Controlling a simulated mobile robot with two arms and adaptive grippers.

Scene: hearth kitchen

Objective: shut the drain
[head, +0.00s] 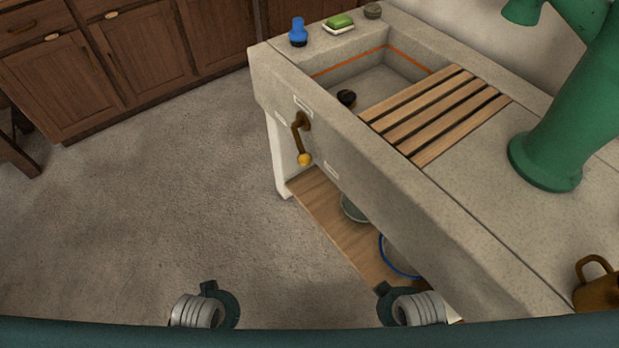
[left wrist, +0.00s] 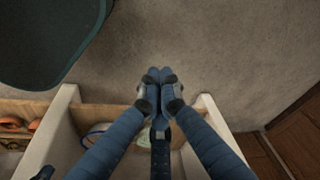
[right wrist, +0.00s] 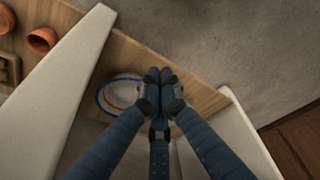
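A brass lever (head: 301,138) with a yellow knob (head: 305,159) is mounted on the front face of the stone sink (head: 400,190). It hangs down from its pivot, with small pale labels around it whose text is too small to read. In the basin (head: 370,83) a dark round piece (head: 346,97) stands near the front wall; I cannot tell whether the drain hole is open. My left gripper (left wrist: 160,78) and right gripper (right wrist: 160,78) are both shut and empty in their wrist views, away from the lever. The head view shows only parts of my arms.
A wooden slatted rack (head: 435,112) covers part of the basin. A blue bottle (head: 298,33) and green soap (head: 339,21) stand on the far rim. A green pump (head: 560,130) and brass mug (head: 598,290) are at right. A low shelf (head: 335,215) holds dishes.

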